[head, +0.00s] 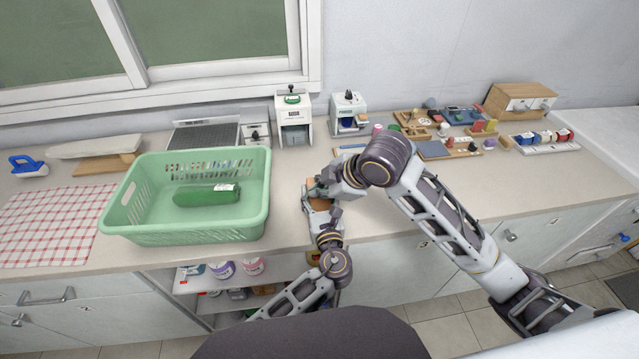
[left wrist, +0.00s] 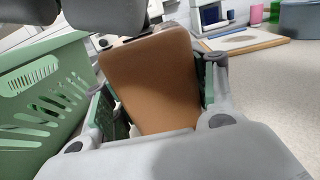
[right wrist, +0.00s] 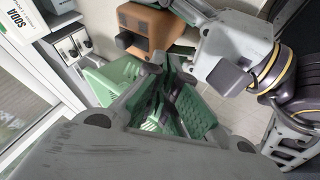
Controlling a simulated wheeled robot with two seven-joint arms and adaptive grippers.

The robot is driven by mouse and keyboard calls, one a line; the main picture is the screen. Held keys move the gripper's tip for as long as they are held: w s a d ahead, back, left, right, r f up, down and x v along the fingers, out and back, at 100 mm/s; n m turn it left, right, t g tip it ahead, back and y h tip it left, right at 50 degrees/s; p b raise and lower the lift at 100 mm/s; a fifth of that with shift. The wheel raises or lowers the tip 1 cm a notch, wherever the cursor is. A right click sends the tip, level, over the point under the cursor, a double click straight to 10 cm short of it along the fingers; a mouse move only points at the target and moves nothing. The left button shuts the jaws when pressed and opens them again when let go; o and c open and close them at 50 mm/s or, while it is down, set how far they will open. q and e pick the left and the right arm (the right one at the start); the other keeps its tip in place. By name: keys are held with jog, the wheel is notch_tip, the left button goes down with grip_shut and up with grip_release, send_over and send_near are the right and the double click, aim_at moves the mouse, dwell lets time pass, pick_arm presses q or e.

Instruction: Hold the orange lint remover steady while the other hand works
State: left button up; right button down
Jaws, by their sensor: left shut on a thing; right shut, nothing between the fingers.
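The orange lint remover (head: 319,183) is at the counter's front, right of the green basket. My left gripper (head: 319,203) is shut on it; in the left wrist view the orange block (left wrist: 152,80) sits between the two green-padded fingers. In the right wrist view the lint remover (right wrist: 148,32) shows a dark knob on its face. My right gripper (head: 318,187) is shut and empty, close beside the lint remover. Its fingers (right wrist: 163,88) are together just below the block in the right wrist view. Whether they touch it is unclear, as the arms partly hide it in the head view.
The green basket (head: 120,213) holds a green bottle (head: 207,195) and stands close on the left. A checked cloth (head: 50,225) lies farther left. Two small machines (head: 293,120) (head: 348,115) stand behind. Trays of small objects (head: 448,150) lie to the right; the right front counter is clear.

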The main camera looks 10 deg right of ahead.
jog(key=v, duration=0.9)
jog(key=shift+r, duration=0.2)
pick_arm(q)
jog(key=o, duration=1)
jog(key=shift+o, duration=0.2)
jog(key=shift+s, duration=0.15)
